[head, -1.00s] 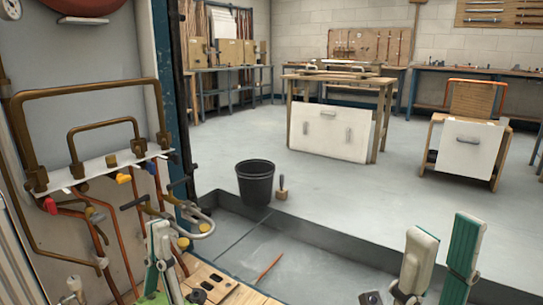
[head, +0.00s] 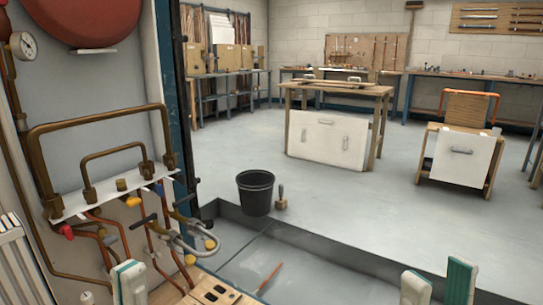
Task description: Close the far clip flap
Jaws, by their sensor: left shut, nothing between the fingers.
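A white strip (head: 112,191) on the left wall panel carries several brass clips and fittings. Bent copper pipes (head: 97,126) rise in two arches from it. The brass clip at its far right end (head: 170,161) is small, and I cannot tell whether its flap is open or shut. A near clip (head: 53,206) sits at the left end. My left gripper (head: 130,272) is shut and empty, below the strip and apart from it at the bottom of the picture. My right gripper (head: 436,283) is at the bottom right, its fingers spread and empty.
A wooden board (head: 208,292) lies at the bottom beside the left gripper. A black bucket (head: 255,193) stands on the floor.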

